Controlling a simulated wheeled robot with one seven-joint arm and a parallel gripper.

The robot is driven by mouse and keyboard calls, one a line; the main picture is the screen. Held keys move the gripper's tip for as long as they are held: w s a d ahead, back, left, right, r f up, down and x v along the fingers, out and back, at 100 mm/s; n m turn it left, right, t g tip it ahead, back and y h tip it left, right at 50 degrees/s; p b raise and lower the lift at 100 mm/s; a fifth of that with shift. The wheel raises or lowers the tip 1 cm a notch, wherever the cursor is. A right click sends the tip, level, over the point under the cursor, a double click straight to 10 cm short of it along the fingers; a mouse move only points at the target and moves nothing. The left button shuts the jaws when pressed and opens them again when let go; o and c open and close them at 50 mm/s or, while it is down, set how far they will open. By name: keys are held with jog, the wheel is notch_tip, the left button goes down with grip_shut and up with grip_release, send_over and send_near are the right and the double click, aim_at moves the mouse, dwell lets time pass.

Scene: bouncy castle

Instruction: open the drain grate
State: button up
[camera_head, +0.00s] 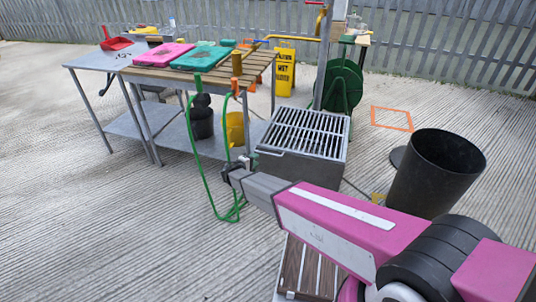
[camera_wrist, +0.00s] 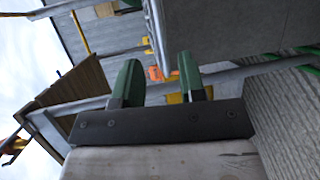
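The drain grate (camera_head: 312,131) is a slatted metal grid lying over a grey box (camera_head: 298,170) on the ground, in the middle of the head view. It looks closed, flat on the box. My gripper (camera_head: 238,166) is at the box's left front side, close to it; the head view does not show whether they touch. In the wrist view my gripper's two green fingers (camera_wrist: 160,82) stand apart with nothing held between them. A thin shiny metal bar (camera_wrist: 157,38) lies just beyond the fingertips, beside a grey panel (camera_wrist: 230,30). I cannot tell which part the bar belongs to.
A wooden-topped table (camera_head: 240,72) with pink and teal boards stands left behind the box. A green hose (camera_head: 200,165) hangs close to my gripper. A black bin (camera_head: 436,172) is at right, a green reel (camera_head: 342,87) behind. Open ground lies at left.

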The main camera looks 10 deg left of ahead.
aim_at(267, 153)
jog(key=x, duration=1)
jog(key=shift+d, duration=0.1)
grip_shut()
